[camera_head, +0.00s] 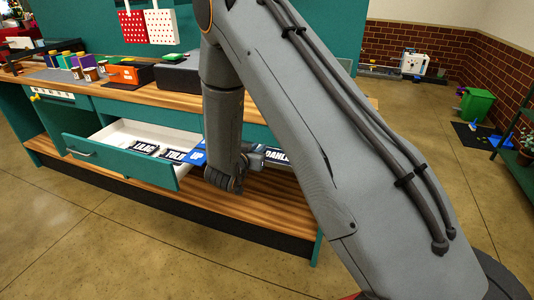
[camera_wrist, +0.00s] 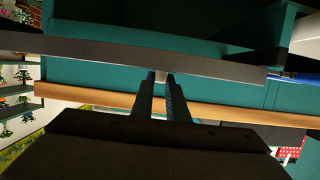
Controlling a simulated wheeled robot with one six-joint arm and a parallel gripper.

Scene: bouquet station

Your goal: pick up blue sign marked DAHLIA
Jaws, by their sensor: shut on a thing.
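The blue DAHLIA sign (camera_head: 277,156) has white letters and shows in the head view just right of my gripper (camera_head: 257,160). My arm hides part of the sign. In the wrist view my gripper (camera_wrist: 159,77) is shut on a long thin board seen nearly edge-on, the sign (camera_wrist: 215,68). The sign lies across both fingertips, with its lettering out of sight there.
An open drawer (camera_head: 124,164) left of my arm holds a LILAC sign (camera_head: 144,147) and a TULIP sign (camera_head: 172,154). A blue sign piece (camera_head: 196,157) shows at its right side. The wooden counter (camera_head: 150,95) carries jars and an orange box (camera_head: 130,73).

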